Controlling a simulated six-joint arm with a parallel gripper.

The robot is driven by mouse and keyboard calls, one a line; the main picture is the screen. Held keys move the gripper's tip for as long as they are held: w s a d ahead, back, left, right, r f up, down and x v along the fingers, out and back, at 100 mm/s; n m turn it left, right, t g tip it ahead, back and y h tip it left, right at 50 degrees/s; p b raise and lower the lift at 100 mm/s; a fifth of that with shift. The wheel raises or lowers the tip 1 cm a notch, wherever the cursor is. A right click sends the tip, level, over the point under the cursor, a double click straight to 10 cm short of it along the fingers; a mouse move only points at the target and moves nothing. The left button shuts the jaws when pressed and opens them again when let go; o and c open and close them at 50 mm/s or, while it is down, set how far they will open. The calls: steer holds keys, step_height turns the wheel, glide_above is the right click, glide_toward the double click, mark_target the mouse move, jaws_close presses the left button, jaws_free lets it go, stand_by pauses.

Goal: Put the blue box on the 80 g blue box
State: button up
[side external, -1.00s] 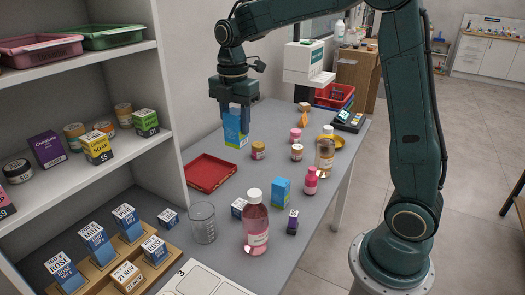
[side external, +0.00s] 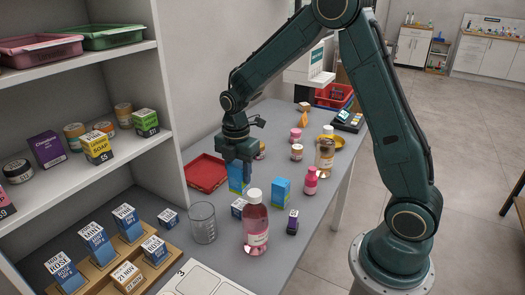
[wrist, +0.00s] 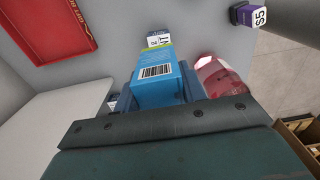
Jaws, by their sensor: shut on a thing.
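My gripper (side external: 238,162) is shut on a bright blue box (side external: 236,180), held upright low over the counter, beside the red tray. In the wrist view the blue box (wrist: 157,85) shows a barcode on its near face, between the fingers. Just past it is a small white-and-blue box (wrist: 158,36). Another bright blue box (side external: 281,191) stands on the counter to the right of my gripper, apart from it. A small blue-and-white box (side external: 238,207) sits just in front of the held box. I cannot read which box is marked 80 g.
A red tray (side external: 205,172) lies behind left. A glass beaker (side external: 202,223) and a pink bottle (side external: 256,222) stand in front. A purple box (side external: 292,222) and a pink bottle (side external: 311,180) are to the right. A wooden rack (side external: 101,276) with several labelled boxes is at front left.

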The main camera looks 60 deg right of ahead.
mark_target(239, 186)
steer(key=shift+f, duration=0.4)
steer(key=shift+f, duration=0.1)
steer(key=shift+f, duration=2.05)
steer(key=o, duration=1.1)
steer(key=shift+f, duration=0.1)
steer(key=shift+c, duration=0.2)
step_height(239, 186, up, 12)
steer(key=shift+r, duration=0.15)
